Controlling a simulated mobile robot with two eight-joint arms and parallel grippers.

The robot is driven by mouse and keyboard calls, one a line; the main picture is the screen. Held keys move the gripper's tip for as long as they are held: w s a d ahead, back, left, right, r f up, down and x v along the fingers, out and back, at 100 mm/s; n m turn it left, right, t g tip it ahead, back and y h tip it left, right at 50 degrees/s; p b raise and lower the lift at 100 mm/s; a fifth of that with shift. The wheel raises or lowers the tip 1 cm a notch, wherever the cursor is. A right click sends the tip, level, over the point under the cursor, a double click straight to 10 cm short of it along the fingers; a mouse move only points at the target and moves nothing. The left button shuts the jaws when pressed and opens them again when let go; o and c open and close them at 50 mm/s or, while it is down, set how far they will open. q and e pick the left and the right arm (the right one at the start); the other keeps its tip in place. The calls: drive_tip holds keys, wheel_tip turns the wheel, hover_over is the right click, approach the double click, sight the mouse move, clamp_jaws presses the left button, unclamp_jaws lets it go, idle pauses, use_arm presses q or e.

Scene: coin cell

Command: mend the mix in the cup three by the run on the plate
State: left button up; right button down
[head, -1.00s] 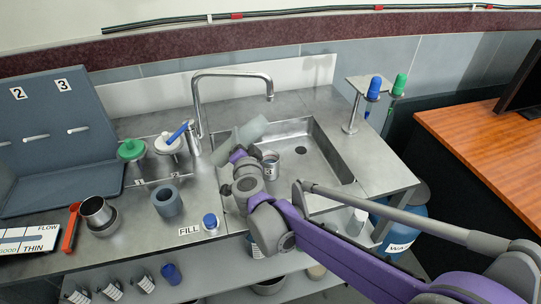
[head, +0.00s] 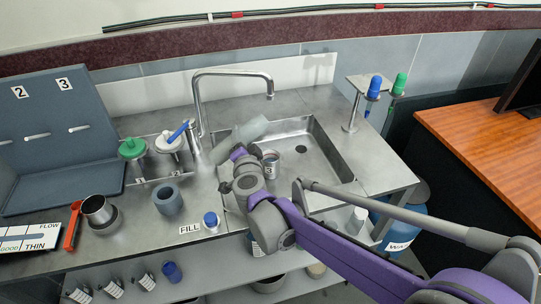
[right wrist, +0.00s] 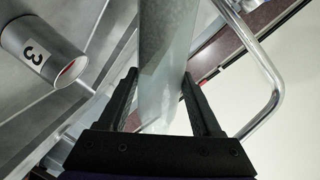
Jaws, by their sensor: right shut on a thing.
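The cup three (head: 270,165), a metal cup, stands in the left part of the sink. My right gripper (head: 239,152) is just left of the cup, near the tap. It is shut on a pale, translucent plate-like piece (head: 245,133), which also shows upright between the fingers (right wrist: 165,70). The piece slants beneath the spout in the head view; whether a run is on it I cannot tell. My left gripper is not in view.
The tap (head: 235,75) arches over the sink (head: 325,165). Left on the counter are a green-lidded pot (head: 132,150), a white-lidded pot (head: 168,142), a grey cylinder (head: 168,200) and a metal cup (head: 96,208). A blue-capped bottle (head: 210,221) stands at FILL. The right basin floor is clear.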

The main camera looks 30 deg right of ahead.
drive_tip(key=shift+a+r+m+y+p, duration=0.15)
drive_tip(key=shift+m+y+p, duration=0.15)
drive_tip(key=shift+m+p, duration=0.3)
idle(1.7)
drive_tip(key=shift+f+m, duration=0.4)
drive_tip(key=shift+m, duration=0.4)
idle(1.7)
drive_tip(key=shift+f+m+y+b, duration=0.5)
drive_tip(key=shift+f+m, duration=0.4)
drive_tip(key=shift+f, duration=0.2)
idle(2.1)
